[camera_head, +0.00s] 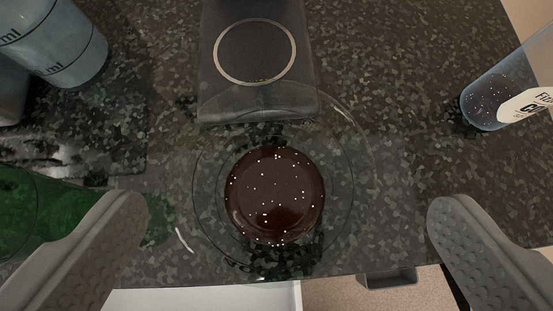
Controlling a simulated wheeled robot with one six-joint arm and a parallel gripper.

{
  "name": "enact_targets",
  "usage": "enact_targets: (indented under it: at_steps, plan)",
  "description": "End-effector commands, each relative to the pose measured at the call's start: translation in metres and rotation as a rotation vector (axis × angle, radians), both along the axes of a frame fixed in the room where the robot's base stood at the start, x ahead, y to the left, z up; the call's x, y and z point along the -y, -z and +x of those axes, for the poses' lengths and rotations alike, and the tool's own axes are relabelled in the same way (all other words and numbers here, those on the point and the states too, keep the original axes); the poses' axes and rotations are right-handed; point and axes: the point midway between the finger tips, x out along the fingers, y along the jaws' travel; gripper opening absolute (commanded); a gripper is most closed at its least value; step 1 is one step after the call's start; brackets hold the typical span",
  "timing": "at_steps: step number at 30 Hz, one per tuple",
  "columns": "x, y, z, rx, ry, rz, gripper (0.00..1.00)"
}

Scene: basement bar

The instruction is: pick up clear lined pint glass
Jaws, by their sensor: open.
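A clear, lined glass with black rings and "ml" marks (55,42) stands at the upper left, cut off by the picture edge. A clear round glass (352,165) is seen from above in the middle, with a dark brown, white-speckled disc at its bottom. I cannot tell whether this middle glass has lines. My gripper (288,208) is open, with one finger on each side of the middle glass. Neither finger appears to touch it. The marked glass is outside the fingers, beyond the left one.
A black box-like object with a pale ring (255,95) stands just behind the middle glass. A clear glass with a white label (490,100) is at the right. Green glass (45,205) lies near the left finger. The dark speckled counter (400,60) ends at the bottom, above a white surface.

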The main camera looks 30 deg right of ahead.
Motion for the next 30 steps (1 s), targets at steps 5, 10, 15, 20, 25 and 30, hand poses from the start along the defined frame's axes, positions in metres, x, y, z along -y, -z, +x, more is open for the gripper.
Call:
enact_targets:
  at_steps: [5, 10, 15, 20, 25, 30]
  plan:
    - [0.004, 0.007, 0.006, 0.000, 0.000, 0.000, 0.98]
    - [0.007, 0.013, 0.013, 0.000, 0.000, 0.000, 0.98]
    - [0.013, 0.026, 0.030, 0.000, -0.001, 0.001, 0.98]
    - [0.022, 0.039, 0.040, -0.001, 0.000, 0.001, 0.98]
    - [0.023, 0.041, 0.042, 0.001, 0.000, -0.001, 0.98]
    - [0.023, 0.041, 0.042, 0.001, 0.000, -0.001, 0.82]
